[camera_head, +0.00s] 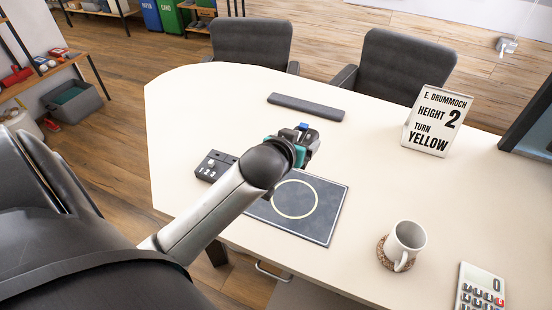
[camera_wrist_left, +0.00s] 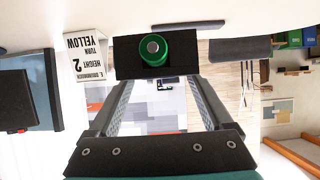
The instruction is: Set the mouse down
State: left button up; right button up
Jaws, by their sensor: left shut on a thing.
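My left gripper (camera_head: 300,145) is above the table near the far edge of a dark square mat (camera_head: 318,220) with a pale ring on it. In the left wrist view its two fingers run up to a black block with a green round part (camera_wrist_left: 153,50), held at their ends. I take this to be the mouse, seen end on. In the head view the wrist mostly hides it, and I cannot tell whether it touches the table. My right gripper is not in view.
A dark control box (camera_head: 215,166) marked 1 2 3 stands left of the wrist. A dark bar (camera_head: 305,107) lies behind. A white mug (camera_head: 408,240) is on a coaster at right, near a calculator (camera_head: 480,290). A sign (camera_head: 437,120) stands at the back right. The table's right middle is clear.

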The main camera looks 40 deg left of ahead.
pick_arm(q)
jog(key=shift+s+a+f, duration=0.1)
jog(key=shift+s+f, duration=0.05)
jog(key=shift+f, duration=0.1)
notch_tip(320, 180, down, 15)
jog(key=b, duration=0.5)
jog(key=shift+f+b, duration=1.15)
jog(key=shift+f, duration=1.05)
jog(key=shift+f, duration=0.1)
jog(key=shift+f, duration=0.15)
jog(key=o, duration=1.3)
jog(key=shift+c, duration=0.2)
jog(key=shift+r, duration=0.3)
jog(key=p+v, duration=0.3)
jog(key=v, duration=0.8)
jog(key=shift+s, duration=0.4)
